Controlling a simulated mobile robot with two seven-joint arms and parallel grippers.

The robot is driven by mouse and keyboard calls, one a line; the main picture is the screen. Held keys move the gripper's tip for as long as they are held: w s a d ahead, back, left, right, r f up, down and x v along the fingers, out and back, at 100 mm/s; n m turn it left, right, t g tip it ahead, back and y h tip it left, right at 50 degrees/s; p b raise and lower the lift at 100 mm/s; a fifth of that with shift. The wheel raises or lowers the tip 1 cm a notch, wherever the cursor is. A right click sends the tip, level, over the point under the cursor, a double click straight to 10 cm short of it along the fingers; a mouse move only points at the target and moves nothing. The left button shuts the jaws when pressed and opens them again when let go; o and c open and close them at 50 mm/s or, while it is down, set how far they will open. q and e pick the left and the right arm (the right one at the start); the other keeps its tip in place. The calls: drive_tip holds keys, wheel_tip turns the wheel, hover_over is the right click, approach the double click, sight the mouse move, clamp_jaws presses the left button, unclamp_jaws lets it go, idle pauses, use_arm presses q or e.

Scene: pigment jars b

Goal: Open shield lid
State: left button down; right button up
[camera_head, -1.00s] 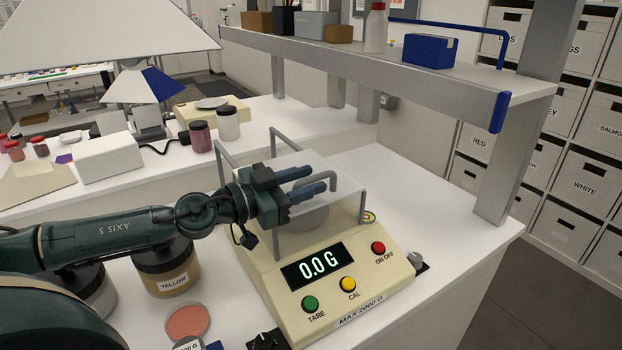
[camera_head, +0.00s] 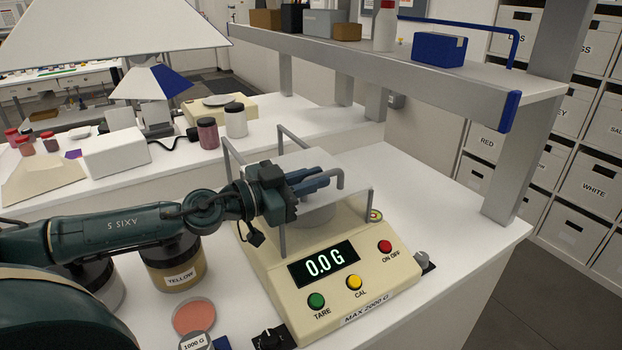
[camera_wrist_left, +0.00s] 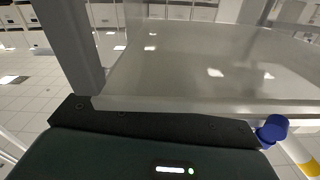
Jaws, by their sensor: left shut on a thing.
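The balance (camera_head: 330,305) is cream-coloured and its display reads 0.0 G. A shield with grey posts (camera_head: 283,232) and clear walls stands around its pan. The shield lid (camera_head: 285,162) is a pale translucent panel lying flat on top, with a grey bent handle (camera_head: 341,178). My left gripper (camera_head: 318,182) reaches in from the left over the lid, its blue fingers shut on the handle; the exact contact is partly hidden. In the left wrist view a translucent panel (camera_wrist_left: 210,65), apparently part of the shield, fills much of the picture. My right gripper is not in view.
A yellow jar (camera_head: 178,268) stands beneath my left arm. A pink dish (camera_head: 194,318) and a 1000 G weight (camera_head: 194,342) lie left of the balance. A shelf (camera_head: 420,80) on grey posts runs behind.

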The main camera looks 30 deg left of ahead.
sight(275, 162)
use_arm(q)
drive_tip(key=shift+a, duration=0.1)
drive_tip(key=shift+w+a+b, duration=0.15)
drive_tip(key=shift+a+b, duration=0.05)
drive_tip(key=shift+b, duration=0.1)
drive_tip(key=w+a, duration=0.2)
drive_tip(key=a, duration=0.2)
drive_tip(key=w+a, duration=0.2)
drive_tip(key=a, duration=0.2)
drive_tip(key=w+a, duration=0.3)
drive_tip(key=a, duration=0.1)
drive_tip(key=shift+r, duration=0.25)
drive_tip(key=shift+w+a+f, duration=0.2)
drive_tip(key=shift+w+a, duration=0.15)
drive_tip(key=shift+a, duration=0.2)
drive_tip(key=c, duration=1.5)
unclamp_jaws()
drive_tip(key=shift+o, duration=0.2)
